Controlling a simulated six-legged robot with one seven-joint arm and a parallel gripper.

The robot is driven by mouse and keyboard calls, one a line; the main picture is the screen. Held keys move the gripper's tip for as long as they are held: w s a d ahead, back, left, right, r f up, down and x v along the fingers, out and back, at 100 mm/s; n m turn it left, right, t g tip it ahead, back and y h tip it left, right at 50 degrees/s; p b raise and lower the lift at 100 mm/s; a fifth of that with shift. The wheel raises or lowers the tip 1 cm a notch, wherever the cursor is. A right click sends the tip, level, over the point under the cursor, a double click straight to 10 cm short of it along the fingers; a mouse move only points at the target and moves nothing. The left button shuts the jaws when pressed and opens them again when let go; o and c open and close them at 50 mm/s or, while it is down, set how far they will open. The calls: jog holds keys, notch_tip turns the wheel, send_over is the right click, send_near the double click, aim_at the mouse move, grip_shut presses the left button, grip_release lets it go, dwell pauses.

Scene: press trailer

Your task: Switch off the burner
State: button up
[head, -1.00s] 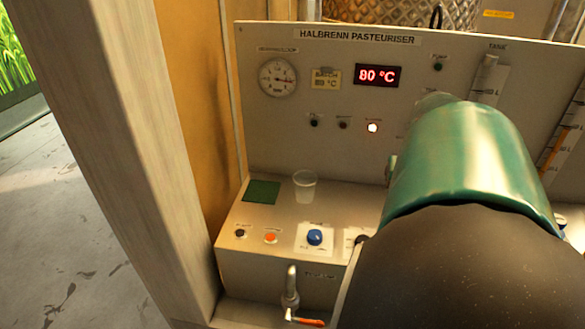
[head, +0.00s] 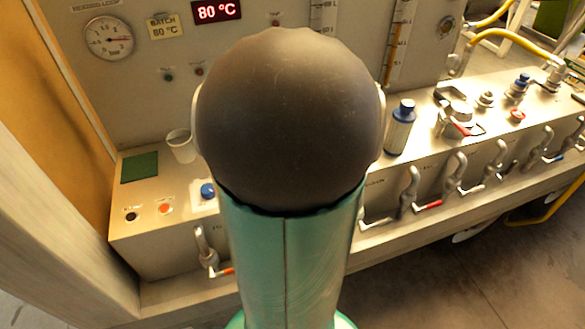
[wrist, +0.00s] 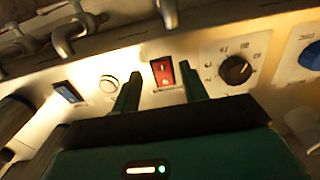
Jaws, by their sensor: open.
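In the wrist view, a red rocker switch (wrist: 163,72) is set in the pale sloping panel. Its label is too small to read, and I cannot tell which way it is pressed. My gripper (wrist: 160,76) is open, with its two green fingers on either side of the switch in the picture. I cannot tell whether they touch the panel. A black dial knob (wrist: 235,70) with a printed scale sits to the right. A white round button (wrist: 109,83) and a blue rocker switch (wrist: 69,92) are to the left. In the head view my arm hides the gripper and this part of the panel.
The pasteuriser's red display (head: 217,10) reads 80 °C. A clear cup (head: 181,146) stands on the ledge beside a green pad (head: 139,167). A blue-capped bottle (head: 399,127) stands right of my arm. Several taps (head: 409,188) line the front edge.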

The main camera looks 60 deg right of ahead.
jog(key=shift+w+f, duration=0.1)
jog(key=shift+f, duration=0.8)
grip_shut()
jog(key=shift+w+d+r+g+y, duration=0.1)
jog(key=shift+w+d+g+y, duration=0.05)
jog(key=shift+g+y, duration=0.4)
jog(key=shift+w+d+r+g+y, duration=0.1)
jog(key=shift+w+g+y, duration=0.05)
jog(key=shift+g+y, duration=0.4)
grip_release()
jog(key=v, duration=1.3)
jog(key=shift+r, duration=0.4)
